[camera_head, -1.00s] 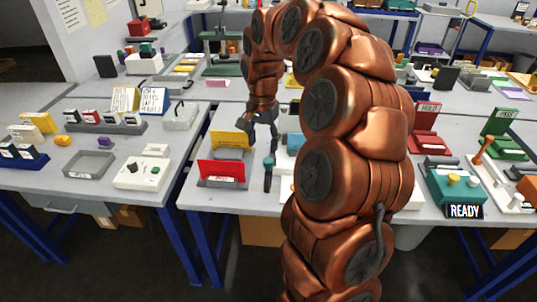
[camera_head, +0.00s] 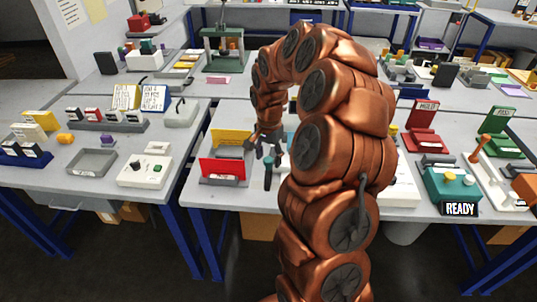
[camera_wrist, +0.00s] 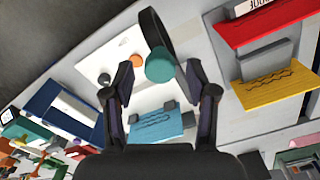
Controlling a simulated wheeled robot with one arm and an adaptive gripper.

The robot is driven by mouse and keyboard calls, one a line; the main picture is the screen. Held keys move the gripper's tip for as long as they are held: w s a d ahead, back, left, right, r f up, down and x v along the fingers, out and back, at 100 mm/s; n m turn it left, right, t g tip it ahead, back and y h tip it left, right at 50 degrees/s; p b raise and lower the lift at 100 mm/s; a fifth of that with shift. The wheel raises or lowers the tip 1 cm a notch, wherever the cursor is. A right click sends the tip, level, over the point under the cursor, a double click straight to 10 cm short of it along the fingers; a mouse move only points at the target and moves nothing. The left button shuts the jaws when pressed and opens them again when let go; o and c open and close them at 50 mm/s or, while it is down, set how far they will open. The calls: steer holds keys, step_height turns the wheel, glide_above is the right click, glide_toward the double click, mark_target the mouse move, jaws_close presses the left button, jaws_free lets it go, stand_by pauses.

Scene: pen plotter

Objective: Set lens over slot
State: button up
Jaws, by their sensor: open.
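A dark curved piece with a teal rounded end (camera_wrist: 160,66), likely the lens, shows edge-on between my fingers in the wrist view. In the head view it stands upright (camera_head: 268,172) near the table's front edge. My gripper (camera_head: 269,156) is open just above and beside it there. In the wrist view the fingertips (camera_wrist: 160,74) lie either side of the teal end, without visible contact. I cannot tell which opening is the slot.
A red panel (camera_head: 222,170) and a yellow panel (camera_head: 231,138) stand left of my gripper with a grey block between them. A teal READY unit (camera_head: 450,184) stands at the right. Bare table (camera_head: 225,198) lies in front of the red panel.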

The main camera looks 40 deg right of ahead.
steer(key=shift+f, duration=0.1)
jaws_close()
stand_by(0.5)
